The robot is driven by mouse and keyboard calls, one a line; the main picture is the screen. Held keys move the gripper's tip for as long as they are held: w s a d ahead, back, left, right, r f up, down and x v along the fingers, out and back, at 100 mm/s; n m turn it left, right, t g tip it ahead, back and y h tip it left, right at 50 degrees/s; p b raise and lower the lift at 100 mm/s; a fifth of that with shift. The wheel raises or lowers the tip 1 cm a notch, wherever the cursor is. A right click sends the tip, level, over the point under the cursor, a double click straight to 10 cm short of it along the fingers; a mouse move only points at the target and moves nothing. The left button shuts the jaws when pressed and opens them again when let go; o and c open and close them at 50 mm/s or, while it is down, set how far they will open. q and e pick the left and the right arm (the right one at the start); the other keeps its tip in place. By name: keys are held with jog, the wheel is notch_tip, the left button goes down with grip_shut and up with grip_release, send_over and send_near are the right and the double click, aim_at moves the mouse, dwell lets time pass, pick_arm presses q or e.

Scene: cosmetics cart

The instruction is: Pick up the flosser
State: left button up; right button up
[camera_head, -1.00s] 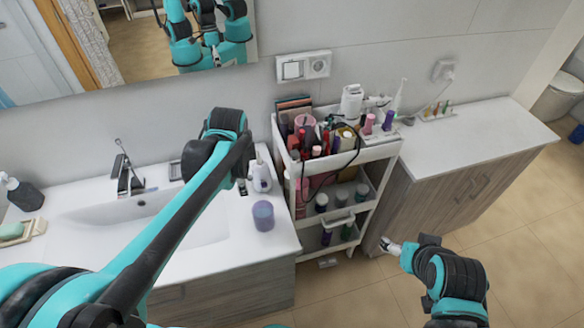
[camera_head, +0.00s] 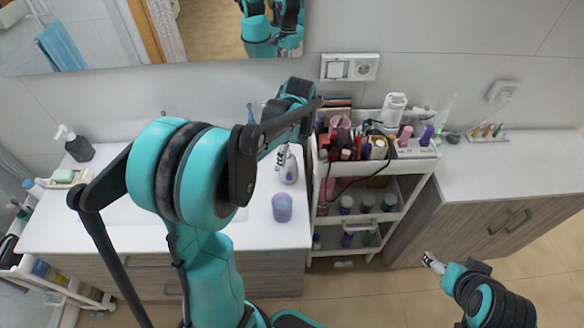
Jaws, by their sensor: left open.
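A white upright device with a purple mark, which looks like the flosser (camera_head: 290,174), stands on the white sink counter (camera_head: 262,236), behind a purple cup (camera_head: 282,207). My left gripper (camera_head: 283,155) is open at the upper part of this device and overlaps it in the picture. I cannot tell whether they touch. My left arm crosses the sink and hides much of it. My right gripper (camera_head: 433,263) is low at the right, in front of the wooden cabinet and away from the flosser. It is too small to tell whether its jaws are open.
A white cart (camera_head: 322,219) with crowded cosmetics stands right of the sink. A white-topped cabinet (camera_head: 520,172) is beyond it. A soap dispenser (camera_head: 76,146) and a green soap (camera_head: 62,177) are at the far left. The wall with the mirror closes off the back.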

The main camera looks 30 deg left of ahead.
aim_at(289, 159)
pick_arm(q)
jog(key=shift+w+a+f+m+g+p, duration=0.15)
jog(key=shift+w+a+f+m+p, duration=0.1)
jog(key=shift+w+m, duration=0.15)
jog(key=shift+w+a+f+m+g+p, duration=0.1)
jog(key=shift+w+a+f+m+g, duration=0.1)
jog(key=shift+w+m, duration=0.2)
jog(key=shift+w+a+f, duration=0.1)
jog(key=shift+w+f, duration=0.05)
jog(key=shift+f, duration=0.1)
jog(key=shift+m, duration=0.3)
jog(key=f, duration=0.2)
jog(key=f+b, duration=0.1)
jog(key=f, duration=0.2)
jog(key=a+f, duration=0.1)
jog(key=f, duration=0.1)
jog(key=shift+w+f+b, duration=0.1)
jog(key=shift+f+b, duration=0.25)
jog(key=c, duration=1.3)
